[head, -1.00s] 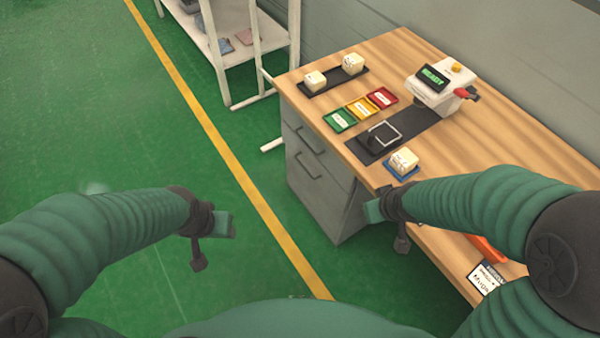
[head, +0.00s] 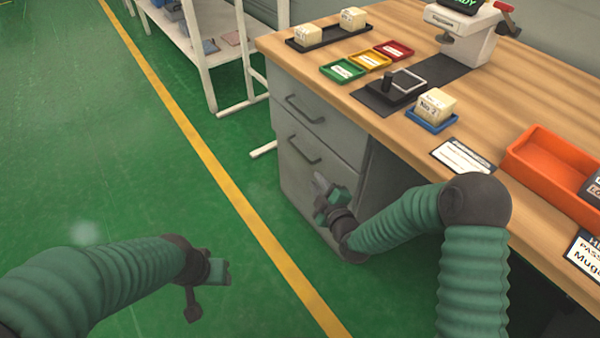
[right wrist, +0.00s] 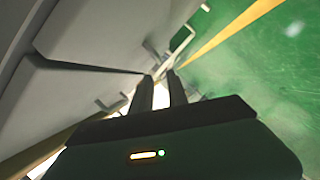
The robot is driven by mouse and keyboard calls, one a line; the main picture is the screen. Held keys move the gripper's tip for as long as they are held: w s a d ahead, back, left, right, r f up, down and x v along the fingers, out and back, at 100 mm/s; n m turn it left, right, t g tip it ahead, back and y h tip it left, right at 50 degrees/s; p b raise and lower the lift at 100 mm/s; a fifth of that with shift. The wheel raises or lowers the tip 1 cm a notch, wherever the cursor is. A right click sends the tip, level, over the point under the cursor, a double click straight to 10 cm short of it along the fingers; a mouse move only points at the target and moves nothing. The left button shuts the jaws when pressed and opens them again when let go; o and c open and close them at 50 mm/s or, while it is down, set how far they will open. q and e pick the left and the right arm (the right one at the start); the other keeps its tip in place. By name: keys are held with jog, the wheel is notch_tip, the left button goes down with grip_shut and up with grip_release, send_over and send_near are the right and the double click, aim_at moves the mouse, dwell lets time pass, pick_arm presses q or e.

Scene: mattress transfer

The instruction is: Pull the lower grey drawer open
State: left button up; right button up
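The grey drawer unit stands under the left end of the wooden desk. Its lower drawer (head: 296,180) looks flush with the unit, with a dark bar handle (head: 303,151) near its top. The upper drawer (head: 283,101) is also closed. My right gripper (head: 322,186) is in front of the lower drawer, below and right of that handle, and looks apart from it. In the right wrist view its two fingers (right wrist: 160,76) have a gap with nothing held; two handles show near them, and I cannot tell which is which. My left gripper (head: 222,270) hangs over the floor, its opening unclear.
The desk top (head: 480,110) carries small coloured trays, cubes, a device and an orange bin (head: 550,165). A white shelf rack (head: 205,55) stands behind the drawers, its foot bars near the unit. The green floor (head: 200,210) left of the drawers is clear.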

aim_at(299, 150)
jog(key=b+x, duration=0.7)
jog(key=x, duration=0.9)
jog(key=shift+w+a+f, duration=0.1)
jog(key=shift+w, duration=0.05)
jog(key=shift+w+a, duration=0.1)
jog(key=shift+w, duration=0.25)
grip_shut()
pick_arm(q)
jog(key=s+x, duration=0.1)
jog(key=x, duration=0.6)
jog(key=shift+s+a+f, duration=0.15)
jog(key=shift+s+f, duration=0.2)
jog(key=shift+f, duration=0.2)
pick_arm(e)
jog(key=shift+s, duration=0.1)
